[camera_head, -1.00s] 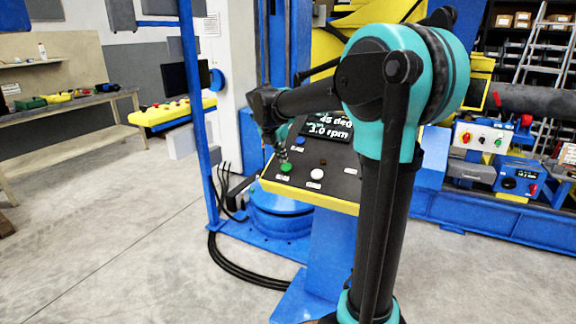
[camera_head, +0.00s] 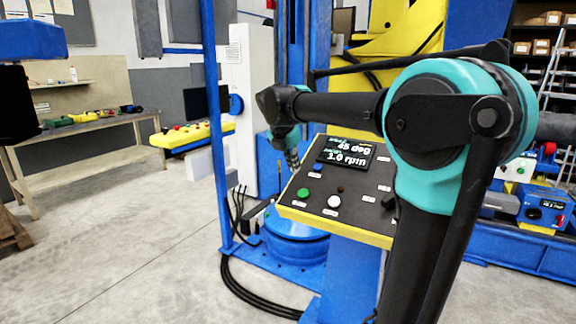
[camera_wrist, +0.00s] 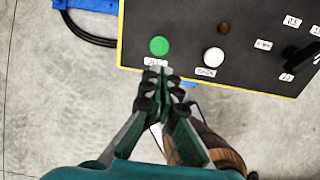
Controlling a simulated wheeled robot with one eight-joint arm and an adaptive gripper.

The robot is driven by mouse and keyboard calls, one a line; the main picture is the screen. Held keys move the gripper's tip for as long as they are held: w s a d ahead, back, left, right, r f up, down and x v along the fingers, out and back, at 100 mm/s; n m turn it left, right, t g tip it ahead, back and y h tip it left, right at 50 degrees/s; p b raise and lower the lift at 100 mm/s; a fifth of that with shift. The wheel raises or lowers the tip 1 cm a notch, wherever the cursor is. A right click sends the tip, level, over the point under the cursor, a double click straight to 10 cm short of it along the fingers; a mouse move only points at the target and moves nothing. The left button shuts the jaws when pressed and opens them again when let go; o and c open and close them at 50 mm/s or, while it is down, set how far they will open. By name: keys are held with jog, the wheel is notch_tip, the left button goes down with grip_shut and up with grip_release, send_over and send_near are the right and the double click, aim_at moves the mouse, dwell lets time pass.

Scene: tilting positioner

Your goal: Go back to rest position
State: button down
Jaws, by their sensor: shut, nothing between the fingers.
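My gripper (camera_wrist: 163,88) is shut and empty in the wrist view, with its fingertips near the yellow front edge of the control panel. A green button (camera_wrist: 160,46) and a white button (camera_wrist: 213,57) show just beyond the fingertips. In the head view my gripper (camera_head: 293,163) hangs above the left side of the control panel (camera_head: 352,202), apart from the green button (camera_head: 303,194). The panel's display (camera_head: 346,154) reads 45 deg and 1.0 rpm. My arm reaches across the right half of the head view.
A blue post (camera_head: 217,120) stands left of the panel. Black cables (camera_head: 240,291) lie on the floor by its foot. A workbench (camera_head: 80,140) with small items stands at the far left. The floor (camera_head: 140,250) at left is open.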

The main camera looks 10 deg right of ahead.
jog(key=s+d+f+m+y, duration=0.1)
jog(key=s+d+f+m, duration=0.3)
jog(key=s+f+m, duration=0.9)
jog(key=s+d+f+m+y, duration=0.2)
jog(key=s+d+f+m, duration=0.2)
jog(key=s+f+m, duration=1)
notch_tip(320, 180, down, 3)
jog(key=shift+r+m, duration=0.15)
jog(key=shift+m, duration=0.55)
jog(key=shift+d, duration=0.2)
